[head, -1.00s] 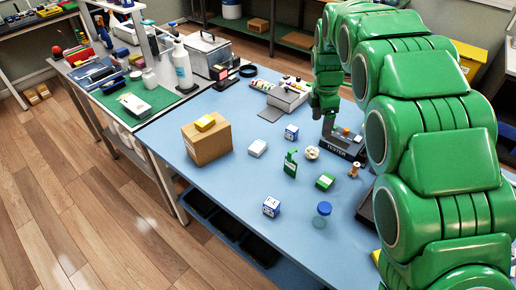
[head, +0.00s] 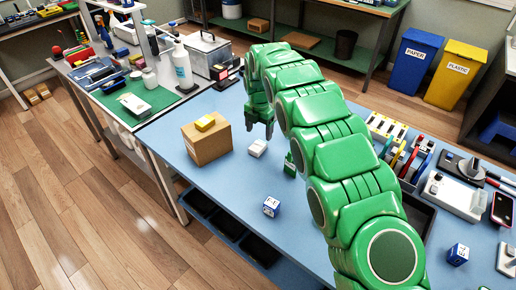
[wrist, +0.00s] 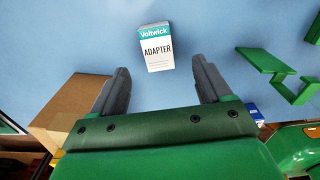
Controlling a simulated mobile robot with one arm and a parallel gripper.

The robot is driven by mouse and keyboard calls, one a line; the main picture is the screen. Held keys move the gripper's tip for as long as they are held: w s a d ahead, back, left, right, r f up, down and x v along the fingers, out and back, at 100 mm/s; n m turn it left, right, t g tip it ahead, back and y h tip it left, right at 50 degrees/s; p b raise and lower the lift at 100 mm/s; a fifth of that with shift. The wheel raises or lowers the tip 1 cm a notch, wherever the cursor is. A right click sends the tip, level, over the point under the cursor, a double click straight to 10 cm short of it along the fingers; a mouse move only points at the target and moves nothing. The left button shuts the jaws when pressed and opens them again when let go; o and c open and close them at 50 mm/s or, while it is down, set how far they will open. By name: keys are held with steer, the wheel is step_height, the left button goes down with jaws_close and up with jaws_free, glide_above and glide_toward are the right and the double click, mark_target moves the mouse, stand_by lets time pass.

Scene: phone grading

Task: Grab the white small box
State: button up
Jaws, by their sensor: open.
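The small white box (head: 257,148) lies on the blue table, to the right of the cardboard box. In the wrist view it is a white box with a teal band (wrist: 156,48), marked "Voltwick ADAPTER". My gripper (head: 259,126) is above the table, just behind the white box in the head view. In the wrist view the two grey fingers of my gripper (wrist: 160,75) are spread wide, with nothing between them. The white box appears beyond the fingertips, roughly centred between them, and apart from them.
A green stand (head: 290,165) is on the right, partly hidden by my arm. A blue-and-white box (head: 271,207) lies nearer the front edge. Table between them is clear.

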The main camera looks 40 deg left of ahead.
mark_target(258, 145)
steer(key=shift+s+a+f, duration=0.1)
steer(key=shift+a+f, duration=0.05)
steer(key=shift+f, duration=1.6)
steer(key=shift+a+f, duration=0.1)
steer(key=shift+f, duration=1.6)
steer(key=c, duration=1.1)
